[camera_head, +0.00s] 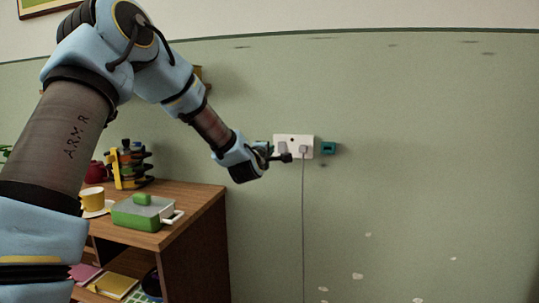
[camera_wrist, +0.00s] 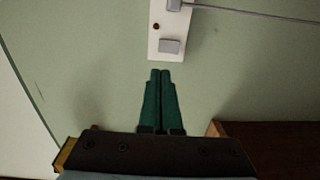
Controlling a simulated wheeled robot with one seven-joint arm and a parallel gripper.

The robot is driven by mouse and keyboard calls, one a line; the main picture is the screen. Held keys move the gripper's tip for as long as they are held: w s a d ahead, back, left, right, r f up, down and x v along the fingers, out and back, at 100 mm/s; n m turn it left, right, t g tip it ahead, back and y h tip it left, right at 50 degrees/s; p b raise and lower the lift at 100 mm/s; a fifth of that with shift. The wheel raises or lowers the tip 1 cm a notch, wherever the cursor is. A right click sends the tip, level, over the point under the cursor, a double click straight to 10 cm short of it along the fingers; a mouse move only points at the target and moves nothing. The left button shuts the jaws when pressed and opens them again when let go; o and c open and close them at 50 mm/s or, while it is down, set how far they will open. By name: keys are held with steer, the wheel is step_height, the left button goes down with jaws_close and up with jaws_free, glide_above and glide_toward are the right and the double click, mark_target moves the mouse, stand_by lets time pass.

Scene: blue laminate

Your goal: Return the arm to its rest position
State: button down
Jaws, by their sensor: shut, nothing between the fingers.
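My arm stretches across the left half of the head view toward the wall. My gripper (camera_head: 283,156) is in front of the white wall socket plate (camera_head: 292,139), near its left part. In the wrist view, my gripper's green fingers (camera_wrist: 161,72) are pressed together with nothing between them. The socket plate (camera_wrist: 159,45) lies just beyond the fingertips there. I cannot tell whether the fingertips touch the wall.
A plug with a grey cord (camera_head: 303,200) hangs from the plate. A teal box (camera_head: 328,148) is on the wall beside it. A wooden cabinet (camera_head: 205,200) holds a green pot (camera_head: 135,214), a yellow cup (camera_head: 92,198) and a rack (camera_head: 128,165).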

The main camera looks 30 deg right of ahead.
steer(key=shift+s+a, duration=0.2)
steer(key=shift+a, duration=0.05)
stand_by(0.3)
steer(key=s+a+f+m+g+y+p, duration=0.1)
steer(key=a+f+m+g+y, duration=0.15)
steer(key=a, duration=0.65)
steer(key=s+a+f+m+g+y+p, duration=0.1)
steer(key=s+a+f+m+y+p, duration=0.15)
steer(key=a, duration=0.65)
steer(key=s+a+f+m+g+y+p, duration=0.1)
steer(key=a+f+m+g+y, duration=0.15)
steer(key=a, duration=0.65)
steer(key=s+a+f+m+g+y+p, duration=0.1)
steer(key=s+a+m+g+y+p, duration=0.1)
steer(key=s+a, duration=1.5)
steer(key=a+m+g+y, duration=0.1)
steer(key=a+g+y, duration=0.1)
steer(key=a+g, duration=0.1)
steer(key=shift+f, duration=0.15)
